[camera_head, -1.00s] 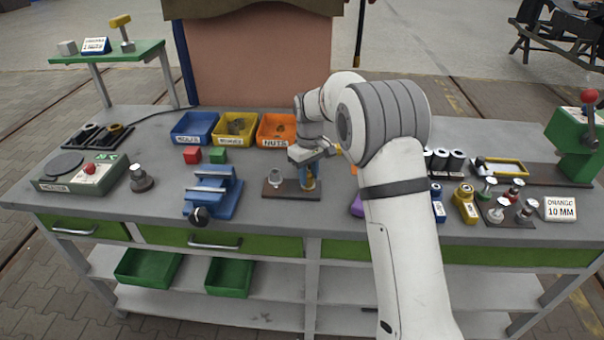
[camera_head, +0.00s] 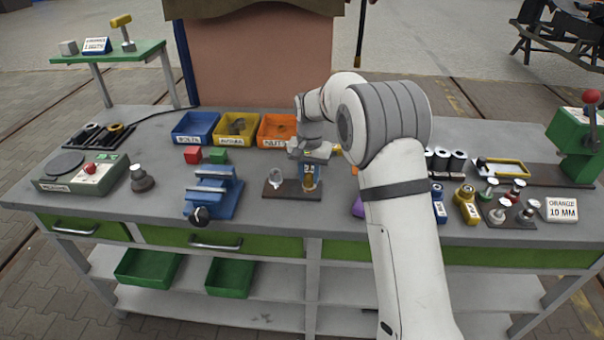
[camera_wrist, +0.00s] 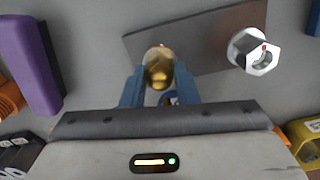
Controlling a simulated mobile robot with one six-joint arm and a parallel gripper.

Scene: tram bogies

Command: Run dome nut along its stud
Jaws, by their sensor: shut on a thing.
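The brass dome nut (camera_wrist: 158,72) sits between the two blue fingers of my gripper (camera_wrist: 160,88) in the wrist view, and the gripper is shut on it. In the head view my gripper (camera_head: 309,176) points down over the right part of a dark base plate (camera_head: 291,190). The plate also shows in the wrist view (camera_wrist: 200,40). The stud under the nut is hidden by the nut and fingers. A silver hex nut on a round flange (camera_wrist: 254,52) stands at the other end of the plate, apart from my gripper; in the head view it is small (camera_head: 275,178).
A blue vise (camera_head: 213,192) stands to the left of the plate. Blue, yellow and orange bins (camera_head: 275,131) line up behind. A purple block (camera_wrist: 30,62) lies close beside the gripper, and a yellow block (camera_wrist: 305,138) is on its other side.

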